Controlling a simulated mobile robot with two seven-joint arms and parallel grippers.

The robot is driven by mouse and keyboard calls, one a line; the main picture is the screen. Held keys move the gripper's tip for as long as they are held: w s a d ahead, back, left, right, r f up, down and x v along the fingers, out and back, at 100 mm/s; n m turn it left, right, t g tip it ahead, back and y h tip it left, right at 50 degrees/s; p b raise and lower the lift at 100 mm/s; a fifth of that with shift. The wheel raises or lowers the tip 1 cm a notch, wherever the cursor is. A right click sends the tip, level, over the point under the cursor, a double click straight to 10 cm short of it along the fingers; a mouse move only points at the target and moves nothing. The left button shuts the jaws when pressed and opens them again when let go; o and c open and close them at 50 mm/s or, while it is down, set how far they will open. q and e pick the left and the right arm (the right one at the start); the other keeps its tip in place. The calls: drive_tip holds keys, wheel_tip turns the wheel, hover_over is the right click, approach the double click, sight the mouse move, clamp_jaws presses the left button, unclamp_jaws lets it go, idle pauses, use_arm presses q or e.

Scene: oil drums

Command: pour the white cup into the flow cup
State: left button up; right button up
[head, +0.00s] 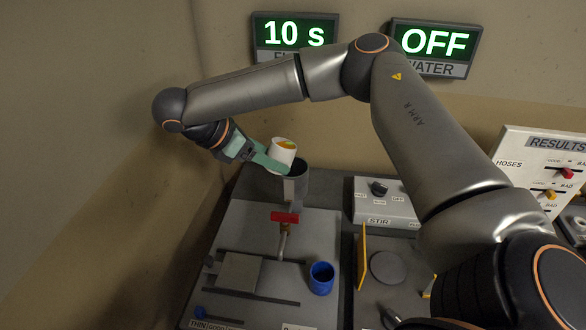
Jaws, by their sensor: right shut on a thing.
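The white cup (282,154) is held by my right gripper (272,158), whose green fingers come in from its left. Yellow and some green show inside the cup's mouth. The cup is off the bench and looks slightly tilted. The flow cup looks to be the grey cylinder (297,186) just below and to the right of the white cup. The white cup overlaps the cylinder's rim in the picture; I cannot tell whether they touch. No stream of liquid shows. The inside of the grey cylinder is mostly hidden. My left gripper is out of view.
A red valve handle (285,217) sits in front of the cylinder. A blue cup (321,279) stands on the grey bench plate. A STIR box (385,202) and a results board (540,165) are at right. Wall displays read 10 s (294,34) and OFF (434,41).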

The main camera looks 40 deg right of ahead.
sight(283, 143)
drive_tip(key=shift+r+y, duration=0.15)
drive_tip(key=shift+y, duration=0.15)
drive_tip(key=shift+d+r+y, duration=0.1)
drive_tip(key=shift+r+y, duration=0.2)
drive_tip(key=shift+y, duration=0.2)
drive_tip(key=shift+d+r+t+y, duration=0.15)
drive_tip(key=shift+r+y, duration=0.25)
drive_tip(key=shift+y, duration=0.35)
drive_tip(key=shift+d+r+t+y, duration=0.15)
drive_tip(key=shift+r+y, duration=0.2)
drive_tip(key=shift+y, duration=0.4)
drive_tip(key=shift+f+y, duration=0.35)
drive_tip(key=shift+y, duration=0.45)
drive_tip(key=shift+s+d+r+t+y, duration=0.15)
drive_tip(key=shift+r+t+y, duration=0.25)
drive_tip(key=shift+y, duration=0.5)
idle(0.3)
drive_tip(key=shift+d+f+y, duration=0.15)
drive_tip(key=shift+f+y, duration=0.25)
drive_tip(key=shift+y, duration=0.45)
drive_tip(key=shift+d+f+y, duration=0.15)
drive_tip(key=shift+f+y, duration=0.25)
drive_tip(key=shift+y, duration=0.45)
drive_tip(key=shift+d+r+t+y, duration=0.35)
drive_tip(key=shift+d+y, duration=0.1)
drive_tip(key=shift+y, duration=0.55)
